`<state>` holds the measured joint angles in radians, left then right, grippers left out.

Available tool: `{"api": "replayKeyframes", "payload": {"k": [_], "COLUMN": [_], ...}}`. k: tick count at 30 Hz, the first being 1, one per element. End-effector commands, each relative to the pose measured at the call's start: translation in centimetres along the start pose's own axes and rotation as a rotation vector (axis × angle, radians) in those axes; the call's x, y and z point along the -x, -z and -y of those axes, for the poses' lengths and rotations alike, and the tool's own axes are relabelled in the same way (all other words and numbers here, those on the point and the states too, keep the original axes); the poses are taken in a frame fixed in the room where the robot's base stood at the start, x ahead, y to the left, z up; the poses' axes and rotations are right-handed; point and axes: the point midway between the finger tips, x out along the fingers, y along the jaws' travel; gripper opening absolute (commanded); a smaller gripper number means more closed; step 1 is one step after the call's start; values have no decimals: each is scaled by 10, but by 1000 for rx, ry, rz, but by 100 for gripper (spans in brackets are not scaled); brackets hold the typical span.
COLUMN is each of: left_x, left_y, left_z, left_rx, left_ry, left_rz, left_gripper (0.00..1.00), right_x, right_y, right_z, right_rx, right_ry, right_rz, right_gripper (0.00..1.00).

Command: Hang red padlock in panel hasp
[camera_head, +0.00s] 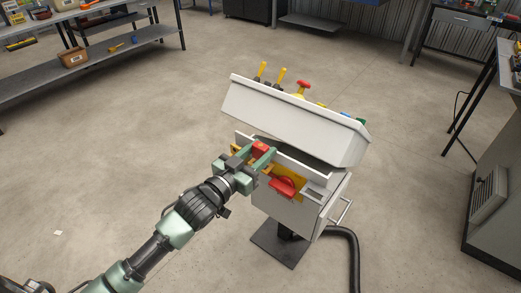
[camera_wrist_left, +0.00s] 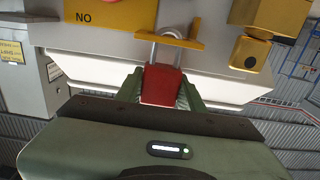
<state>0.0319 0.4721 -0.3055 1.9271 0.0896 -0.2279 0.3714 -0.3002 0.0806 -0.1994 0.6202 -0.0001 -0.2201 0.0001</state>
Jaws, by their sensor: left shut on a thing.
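The red padlock (camera_wrist_left: 160,84) is between the green fingers of my left gripper (camera_wrist_left: 160,92), which is shut on it. Its grey shackle (camera_wrist_left: 153,52) points toward the panel and overlaps the yellow hasp (camera_wrist_left: 185,42) in the left wrist view. I cannot tell whether the shackle passes through the hasp or lies in front of it. In the head view the padlock (camera_head: 260,147) and my left gripper (camera_head: 262,156) are at the front of the white panel cabinet (camera_head: 295,122), under its sloped top. The hasp is mostly hidden there. My right gripper is out of view.
A red rotary handle (camera_head: 284,187) on a yellow plate sits just right of my gripper. Yellow levers and a red knob (camera_head: 303,86) stand on the cabinet top. A black hose (camera_head: 353,255) runs from the cabinet base.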

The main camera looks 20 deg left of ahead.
Motion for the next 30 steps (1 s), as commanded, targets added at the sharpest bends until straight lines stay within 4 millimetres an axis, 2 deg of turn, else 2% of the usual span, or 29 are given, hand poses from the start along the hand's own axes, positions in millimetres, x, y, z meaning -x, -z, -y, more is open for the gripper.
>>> {"api": "replayKeyframes", "payload": {"k": [29,30], "left_x": [0,0], "left_y": [-25,-25], "left_z": [0,0], "left_rx": [1,1], "left_ry": [0,0], "left_rz": [-1,-2], "left_gripper": [0,41], "right_x": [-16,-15], "right_y": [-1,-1], "right_z": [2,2], "right_rx": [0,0], "right_ry": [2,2], "right_rz": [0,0], "right_gripper": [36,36]}}
